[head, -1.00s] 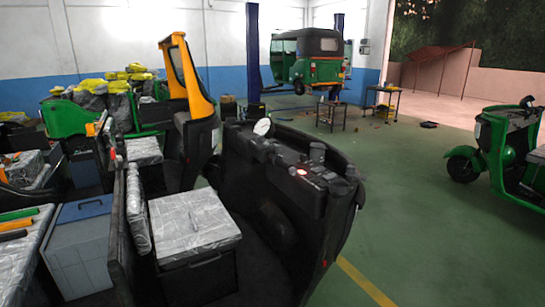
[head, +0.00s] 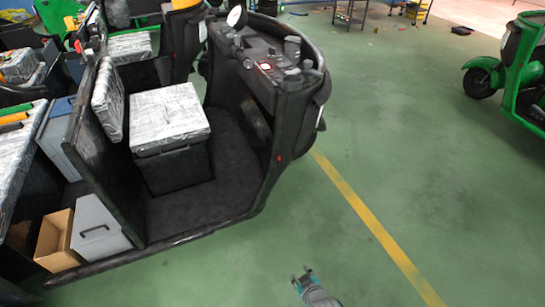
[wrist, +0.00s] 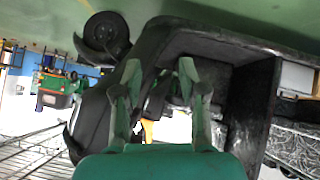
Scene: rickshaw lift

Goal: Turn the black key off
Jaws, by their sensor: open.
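The black rickshaw's dashboard (head: 270,60) is at upper centre in the head view, with a small red light (head: 265,66) and dark knobs on it. I cannot pick out the black key among these dark parts. My gripper (head: 303,274) is at the bottom centre of the head view, well apart from the dashboard, over the green floor. In the wrist view my gripper's two fingers (wrist: 159,75) are spread apart with nothing held between them. The wrist view looks upside down, and the rickshaw's black body (wrist: 215,40) shows behind the fingers.
A silver-covered seat box (head: 170,118) stands inside the rickshaw's open side. A cardboard box (head: 55,240) and a grey box (head: 97,228) sit at its lower left. A green rickshaw (head: 515,75) stands at right. Green floor with a yellow line (head: 365,213) is clear between.

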